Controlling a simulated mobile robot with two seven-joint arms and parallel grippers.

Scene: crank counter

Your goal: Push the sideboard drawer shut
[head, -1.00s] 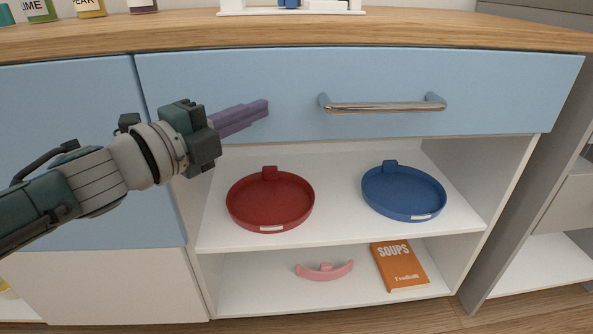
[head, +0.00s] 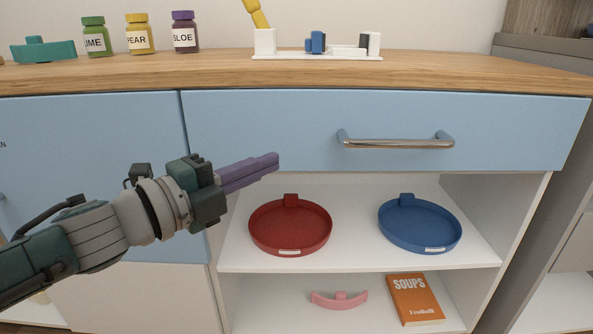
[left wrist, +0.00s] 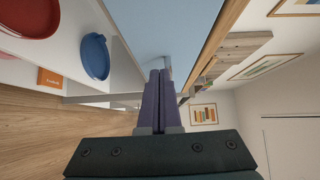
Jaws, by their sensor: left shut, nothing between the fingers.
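The sideboard drawer (head: 265,125) has a wide light-blue front with a chrome bar handle (head: 395,143). Its front looks close to the worktop edge; I cannot tell whether a small gap remains behind it. My left gripper (head: 276,160) has its purple fingers together and empty, in front of the drawer's lower left part, left of and below the handle. Contact with the front cannot be told. In the left wrist view the shut fingers (left wrist: 160,74) point along the light-blue front (left wrist: 165,25). My right gripper is not in view.
Below the drawer, an open shelf holds a red tray (head: 290,228) and a blue tray (head: 420,226). Lower down lie a pink piece (head: 339,300) and an orange book (head: 414,298). Several jars, including a green one (head: 96,38), stand on the wooden worktop (head: 300,72).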

